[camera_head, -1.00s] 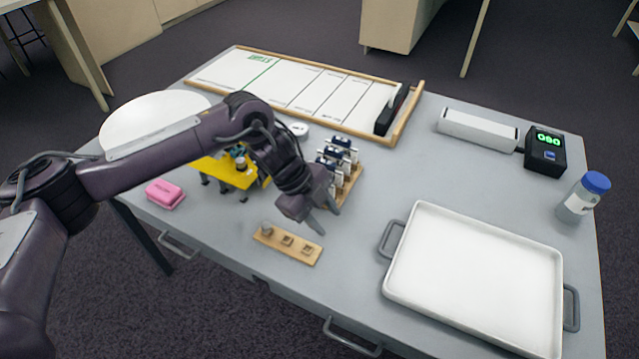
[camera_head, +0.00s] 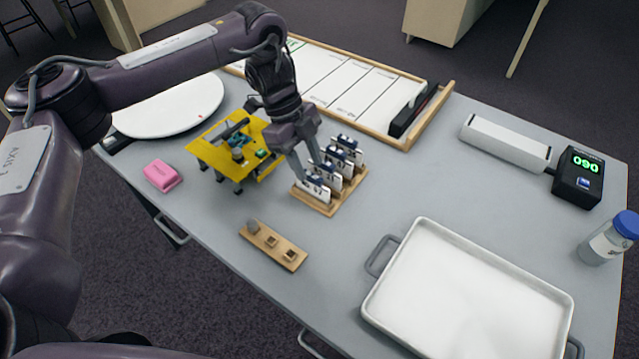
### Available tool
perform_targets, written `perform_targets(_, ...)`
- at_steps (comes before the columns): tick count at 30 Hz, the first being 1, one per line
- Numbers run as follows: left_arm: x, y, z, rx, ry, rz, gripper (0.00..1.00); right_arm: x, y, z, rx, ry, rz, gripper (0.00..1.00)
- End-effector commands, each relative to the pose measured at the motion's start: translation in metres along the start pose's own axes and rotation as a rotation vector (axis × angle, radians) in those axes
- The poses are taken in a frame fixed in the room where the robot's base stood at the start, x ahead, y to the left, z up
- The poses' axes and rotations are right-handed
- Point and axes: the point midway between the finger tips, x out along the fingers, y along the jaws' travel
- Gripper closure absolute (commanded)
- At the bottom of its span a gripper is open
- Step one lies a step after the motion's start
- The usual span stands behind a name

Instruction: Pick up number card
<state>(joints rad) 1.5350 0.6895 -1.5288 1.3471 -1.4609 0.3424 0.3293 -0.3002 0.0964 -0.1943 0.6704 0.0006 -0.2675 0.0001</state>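Several white number cards with dark blue tops stand upright in a wooden rack (camera_head: 325,210) near the middle of the table. The front number card (camera_head: 313,189) shows dark digits too small to read surely. My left gripper (camera_head: 310,172) points down at the near-left end of the rack, just over the front cards. Its two fingers are spread apart, and no card is visibly lifted. The fingertips partly hide the card tops, so I cannot tell whether they touch. My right gripper is not in view.
A yellow stand (camera_head: 215,157) is close left of the rack. A wooden block with holes (camera_head: 272,246) lies in front, and a white tray (camera_head: 465,295) is at right. A framed board (camera_head: 340,85), pink block (camera_head: 162,176), display box (camera_head: 577,181) and blue-capped bottle (camera_head: 608,240) surround it.

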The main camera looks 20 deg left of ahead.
Motion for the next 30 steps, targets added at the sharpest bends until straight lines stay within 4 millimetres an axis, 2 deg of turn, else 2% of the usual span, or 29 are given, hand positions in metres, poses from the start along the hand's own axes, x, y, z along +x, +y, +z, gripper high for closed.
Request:
perform_targets(4, 0.021, 0.0, 0.0, 0.001, 0.002, 0.003, 0.61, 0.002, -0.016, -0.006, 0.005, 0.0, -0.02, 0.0)
perform_targets(6, 0.033, 0.001, 0.0, 0.001, 0.003, 0.003, 0.61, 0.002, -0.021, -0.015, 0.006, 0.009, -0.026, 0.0)
perform_targets(8, 0.04, 0.001, -0.001, 0.001, 0.002, 0.003, 0.61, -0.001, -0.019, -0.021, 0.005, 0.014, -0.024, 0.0)
perform_targets(12, 0.054, 0.0, 0.0, 0.001, 0.0, 0.0, 0.61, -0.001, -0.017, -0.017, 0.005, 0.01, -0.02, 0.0)
perform_targets(20, 0.059, 0.0, 0.0, 0.001, 0.0, -0.001, 0.61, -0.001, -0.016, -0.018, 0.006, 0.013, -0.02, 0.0)
perform_targets(30, 0.058, 0.0, 0.0, 0.001, 0.0, -0.001, 1.0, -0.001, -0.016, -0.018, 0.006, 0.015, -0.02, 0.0)
